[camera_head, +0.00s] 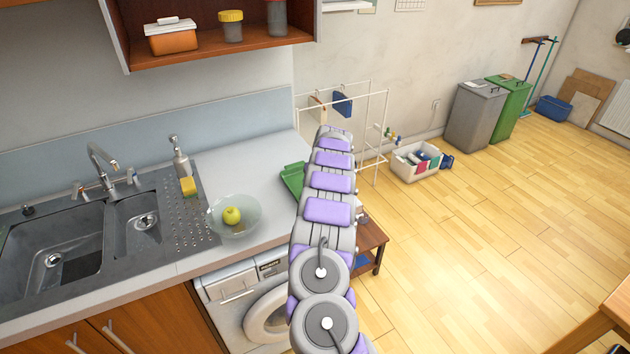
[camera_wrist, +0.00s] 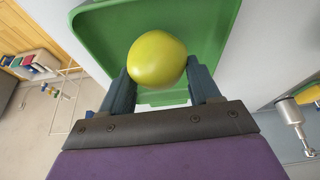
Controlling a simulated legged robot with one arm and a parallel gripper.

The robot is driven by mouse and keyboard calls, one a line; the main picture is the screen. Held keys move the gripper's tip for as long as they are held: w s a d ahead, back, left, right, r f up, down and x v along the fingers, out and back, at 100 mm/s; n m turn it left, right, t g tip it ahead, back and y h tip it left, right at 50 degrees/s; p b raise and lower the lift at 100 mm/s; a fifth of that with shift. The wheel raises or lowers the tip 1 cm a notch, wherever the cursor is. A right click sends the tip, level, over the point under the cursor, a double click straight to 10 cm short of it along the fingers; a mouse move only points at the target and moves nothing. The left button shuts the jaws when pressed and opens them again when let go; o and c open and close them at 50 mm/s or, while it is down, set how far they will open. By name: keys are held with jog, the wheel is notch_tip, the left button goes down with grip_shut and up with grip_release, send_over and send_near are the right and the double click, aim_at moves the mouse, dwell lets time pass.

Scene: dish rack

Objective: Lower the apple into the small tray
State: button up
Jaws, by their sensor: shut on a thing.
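In the wrist view, my gripper (camera_wrist: 159,76) is shut on a yellow-green apple (camera_wrist: 157,60), with one dark finger on each side of it. The apple is in front of the green tray (camera_wrist: 222,25), within its outline; the gap between them cannot be judged. In the head view, the tray (camera_head: 291,175) shows at the counter's right end, partly covered by my arm. My gripper and the held apple are hidden behind the arm there.
A clear glass bowl (camera_head: 246,225) with another yellow apple (camera_head: 231,215) stands on the counter (camera_head: 246,168). A soap dispenser (camera_head: 181,160) and yellow sponge (camera_head: 188,186) stand by the sink (camera_head: 60,255). A white drying rack (camera_head: 383,125) is beyond the counter's right end.

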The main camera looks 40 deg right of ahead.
jog(key=shift+f, duration=0.3)
dwell(0.6)
jog(key=o, duration=1.2)
jog(key=p+v, duration=0.2)
jog(key=v, duration=1.5)
jog(key=shift+s+r, duration=0.1)
jog(key=shift+s, duration=0.05)
